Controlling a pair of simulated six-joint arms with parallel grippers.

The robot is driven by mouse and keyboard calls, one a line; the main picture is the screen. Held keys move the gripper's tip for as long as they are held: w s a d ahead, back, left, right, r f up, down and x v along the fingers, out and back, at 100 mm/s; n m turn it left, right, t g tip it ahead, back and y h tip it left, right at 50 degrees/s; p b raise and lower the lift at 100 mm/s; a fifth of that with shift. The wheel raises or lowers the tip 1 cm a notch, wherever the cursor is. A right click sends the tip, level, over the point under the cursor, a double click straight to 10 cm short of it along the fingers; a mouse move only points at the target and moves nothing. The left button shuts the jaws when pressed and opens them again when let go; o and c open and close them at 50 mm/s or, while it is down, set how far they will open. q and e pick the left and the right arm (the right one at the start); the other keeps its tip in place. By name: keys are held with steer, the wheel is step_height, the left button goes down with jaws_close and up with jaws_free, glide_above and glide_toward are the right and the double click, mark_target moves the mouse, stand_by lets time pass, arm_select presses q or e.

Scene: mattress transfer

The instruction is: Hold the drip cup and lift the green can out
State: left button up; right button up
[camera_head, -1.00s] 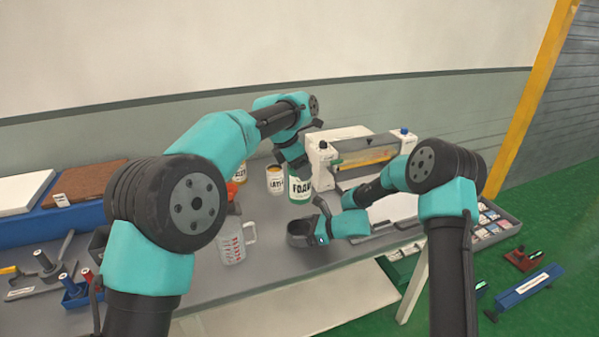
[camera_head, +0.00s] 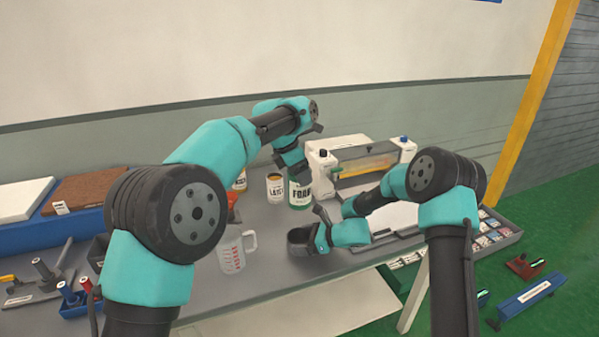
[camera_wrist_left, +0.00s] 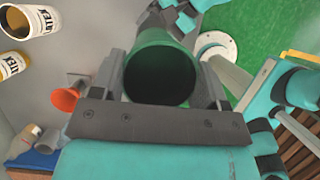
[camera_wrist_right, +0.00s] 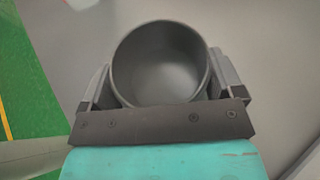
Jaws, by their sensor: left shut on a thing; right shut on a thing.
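The green can (camera_head: 300,194), with a white label, is held by my left gripper (camera_head: 294,168), which is shut around its upper part. The left wrist view looks down into the can's dark open top (camera_wrist_left: 160,75) between the two fingers. The dark grey drip cup (camera_head: 299,241) is on the near part of the bench, and my right gripper (camera_head: 319,229) is shut on it. In the right wrist view the cup (camera_wrist_right: 160,62) is empty inside. In the head view the can's lower end shows behind and above the cup, clear of it. The can's exact height is unclear.
A labelled tin (camera_head: 275,188) stands just left of the can. A clear measuring jug (camera_head: 232,252) is left of the cup. A white machine (camera_head: 355,160) stands behind at right, and a blue-edged rack (camera_head: 30,232) is at far left. Bare grey bench lies around the cup.

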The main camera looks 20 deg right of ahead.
steer(key=o, duration=0.9)
steer(key=shift+d, duration=0.1)
steer(key=shift+v, duration=5.95)
steer(key=shift+r, duration=0.1)
